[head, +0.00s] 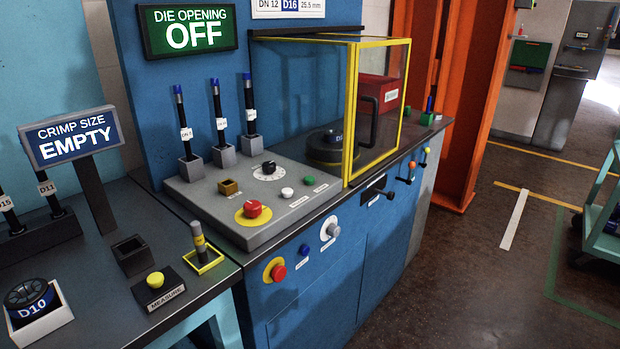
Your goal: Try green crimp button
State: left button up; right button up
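The small green button (308,180) sits on the sloped grey control panel (215,205), at the panel's right end near the yellow-framed guard. A white button (287,193) is just left of it, and small labels lie beside both. A red mushroom button (252,209) on a yellow disc and a black dial (268,168) are on the same panel. The "DIE OPENING" sign (187,30) reads OFF. The "CRIMP SIZE" sign (71,138) reads EMPTY. Neither of my grippers is in view, and nothing covers the green button.
The yellow-framed clear guard (378,110) encloses a black D16 die (335,146) and a red unit (377,105). A bench with a D10 die (30,300) and a yellow measure button (155,280) is left.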

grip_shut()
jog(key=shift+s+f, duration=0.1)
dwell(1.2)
